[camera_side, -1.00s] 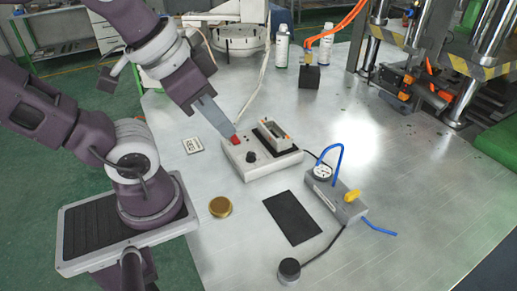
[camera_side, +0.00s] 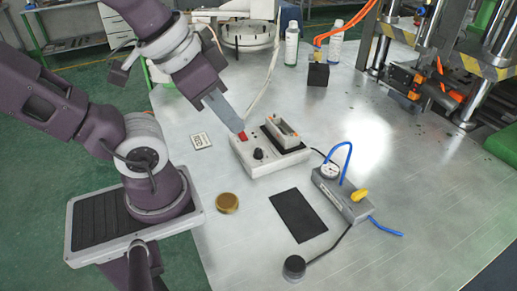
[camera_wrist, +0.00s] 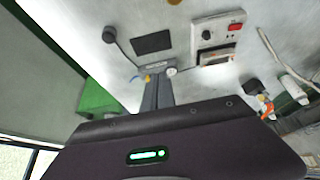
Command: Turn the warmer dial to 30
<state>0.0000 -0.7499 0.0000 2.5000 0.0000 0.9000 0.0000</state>
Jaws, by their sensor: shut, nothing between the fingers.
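The warmer (camera_side: 265,170) is a pale box with a black dial (camera_side: 258,153) on its top, a red switch (camera_side: 243,136) near its back left corner and a metal tray at its right. The dial's pointer and numbers are too small to read. In the wrist view the dial (camera_wrist: 207,35) and red switch (camera_wrist: 235,27) are both clear of my fingers. My gripper (camera_side: 239,129) is shut and empty, pointing down beside the red switch in the side view. It is apart from the dial. I cannot tell whether the tips touch the switch.
A grey block with a gauge and blue hose (camera_side: 342,197) stands right of the warmer. A black mat (camera_side: 298,216), brass disc (camera_side: 228,203) and black round knob (camera_side: 293,267) lie in front. A small white card (camera_side: 200,141) lies left. Bottles and a press stand behind.

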